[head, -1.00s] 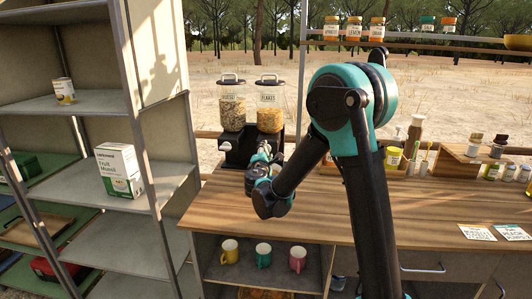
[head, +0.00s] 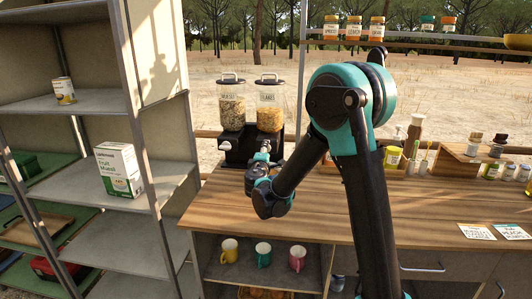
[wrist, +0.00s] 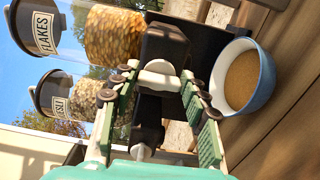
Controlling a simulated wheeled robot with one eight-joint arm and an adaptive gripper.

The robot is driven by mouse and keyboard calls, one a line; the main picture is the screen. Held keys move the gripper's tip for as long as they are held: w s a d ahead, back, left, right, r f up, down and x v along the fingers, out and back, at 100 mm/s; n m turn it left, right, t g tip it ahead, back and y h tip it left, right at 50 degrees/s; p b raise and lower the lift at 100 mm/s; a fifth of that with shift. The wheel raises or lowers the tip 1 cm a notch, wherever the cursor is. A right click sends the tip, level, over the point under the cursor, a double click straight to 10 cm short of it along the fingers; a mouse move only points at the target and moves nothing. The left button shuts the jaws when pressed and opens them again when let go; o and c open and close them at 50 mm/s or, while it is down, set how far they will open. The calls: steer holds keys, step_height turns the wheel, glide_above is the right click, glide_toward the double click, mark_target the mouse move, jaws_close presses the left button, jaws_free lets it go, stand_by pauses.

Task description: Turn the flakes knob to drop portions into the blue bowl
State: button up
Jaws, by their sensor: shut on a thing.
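The flakes dispenser (head: 270,108) is a clear canister of golden flakes on a black stand, at the back left of the counter. In the wrist view its labelled canister (wrist: 105,35) is at upper left. My gripper (wrist: 158,84) is shut on the pale flakes knob (wrist: 158,74) below that canister. The blue bowl (wrist: 264,88) stands beside the stand in the wrist view, with a brown surface inside; I cannot tell if that is flakes. In the head view my wrist hides the knob, and the bowl cannot be made out.
The muesli dispenser (head: 231,105) stands just left of the flakes one. A metal shelf (head: 150,180) with a muesli box (head: 118,170) rises left of the counter (head: 350,208). Jars and bottles stand at the back right. The front of the counter is mostly clear.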

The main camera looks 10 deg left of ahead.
steer(key=o, duration=1.2)
steer(key=shift+c, duration=0.2)
steer(key=shift+s, duration=0.1)
steer(key=s, duration=1.2)
steer(key=shift+a, duration=0.2)
